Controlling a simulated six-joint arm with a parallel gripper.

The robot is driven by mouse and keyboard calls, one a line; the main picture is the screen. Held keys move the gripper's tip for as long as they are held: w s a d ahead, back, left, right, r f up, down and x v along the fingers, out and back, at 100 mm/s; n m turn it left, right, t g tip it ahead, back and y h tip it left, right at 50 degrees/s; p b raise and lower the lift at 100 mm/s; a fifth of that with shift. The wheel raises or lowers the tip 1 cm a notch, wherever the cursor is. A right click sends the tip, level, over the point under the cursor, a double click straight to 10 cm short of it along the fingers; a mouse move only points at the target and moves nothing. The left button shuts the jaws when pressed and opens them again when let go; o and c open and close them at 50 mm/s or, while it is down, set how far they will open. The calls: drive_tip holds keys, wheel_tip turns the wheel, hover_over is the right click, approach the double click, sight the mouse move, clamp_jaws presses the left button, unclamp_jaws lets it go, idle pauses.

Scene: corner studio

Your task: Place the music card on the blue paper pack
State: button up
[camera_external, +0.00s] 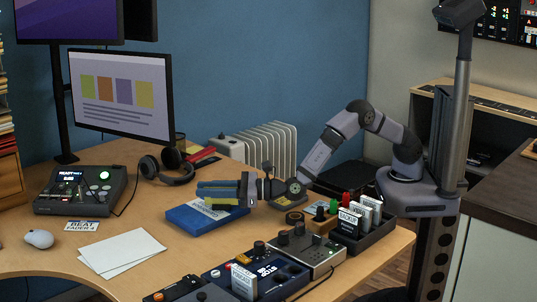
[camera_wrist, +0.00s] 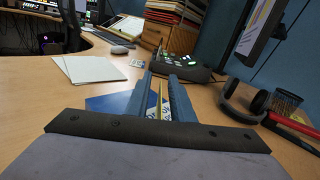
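The blue paper pack (camera_external: 192,220) lies flat on the desk in the external view; part of it shows left of the fingers in the wrist view (camera_wrist: 104,103). My gripper (camera_external: 218,190) is right over it, its two blue fingers pointing left. A thin pale yellow card, seemingly the music card (camera_external: 222,205), is low between the fingers, over the pack. In the wrist view the card (camera_wrist: 159,100) is seen nearly edge-on, with visible gaps to both fingers (camera_wrist: 160,82). The fingers look open around it. Whether its lower edge touches the pack is hidden.
A rack of upright white cards (camera_external: 364,212) stands near my base. Headphones (camera_external: 168,166) lie behind the pack. White paper sheets (camera_external: 122,252), a mouse (camera_external: 39,239) and a dark console (camera_external: 82,190) are left. Control boxes (camera_external: 306,247) fill the front right.

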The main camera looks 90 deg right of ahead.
drive_tip(key=shift+r, duration=0.15)
drive_tip(key=shift+r+p, duration=0.15)
drive_tip(key=shift+p, duration=0.2)
drive_tip(key=shift+s+b, duration=0.45)
drive_tip(key=shift+s, duration=3.35)
